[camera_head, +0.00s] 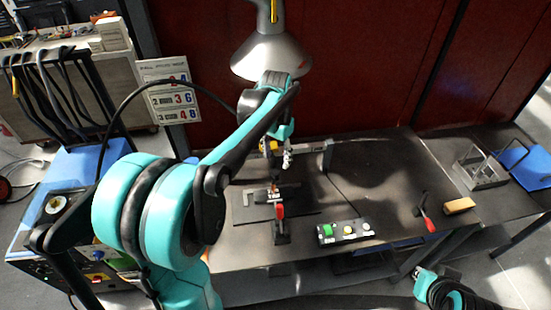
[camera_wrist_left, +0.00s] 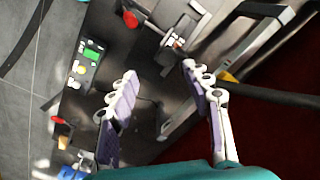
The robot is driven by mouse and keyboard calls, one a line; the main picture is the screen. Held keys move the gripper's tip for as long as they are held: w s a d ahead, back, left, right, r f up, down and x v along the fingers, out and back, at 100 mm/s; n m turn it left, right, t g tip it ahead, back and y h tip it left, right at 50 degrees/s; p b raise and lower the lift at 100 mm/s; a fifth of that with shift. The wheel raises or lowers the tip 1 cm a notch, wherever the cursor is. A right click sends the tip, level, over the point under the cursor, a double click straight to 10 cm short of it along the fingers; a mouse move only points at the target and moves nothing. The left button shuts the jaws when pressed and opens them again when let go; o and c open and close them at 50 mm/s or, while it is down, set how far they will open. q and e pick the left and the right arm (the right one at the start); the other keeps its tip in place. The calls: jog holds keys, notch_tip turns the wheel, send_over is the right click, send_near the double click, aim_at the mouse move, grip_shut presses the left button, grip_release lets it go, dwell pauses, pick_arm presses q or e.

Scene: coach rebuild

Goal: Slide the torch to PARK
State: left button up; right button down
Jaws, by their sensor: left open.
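My left gripper (camera_head: 280,162) is over the back of the dark table. In the left wrist view its two pale-padded fingers (camera_wrist_left: 160,72) are spread, with nothing between them. A dark bar with a yellow-orange piece (camera_wrist_left: 228,77), which looks like the torch, lies beside and partly behind the right-hand finger. Its yellow part (camera_head: 268,146) also shows in the head view, partly hidden by my arm. A grey metal rail frame (camera_head: 314,148) stands beside the gripper; it shows in the wrist view too (camera_wrist_left: 240,58). I cannot make out a PARK mark.
A red-handled clamp (camera_head: 281,210) stands in front of the gripper by a small fixture. A button box (camera_head: 345,231) sits at the table's front edge. A red-handled tool (camera_head: 427,219) and a tan block (camera_head: 459,205) lie at right. A grey hood (camera_head: 270,57) hangs above.

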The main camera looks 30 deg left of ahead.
aim_at(276, 171)
pick_arm(q)
jog(key=shift+w+a+g, duration=0.3)
jog(key=shift+w+a, duration=0.25)
jog(key=shift+w, duration=0.15)
notch_tip(276, 171, down, 8)
jog(key=shift+r+b, duration=0.1)
jog(key=shift+b, duration=0.4)
grip_shut()
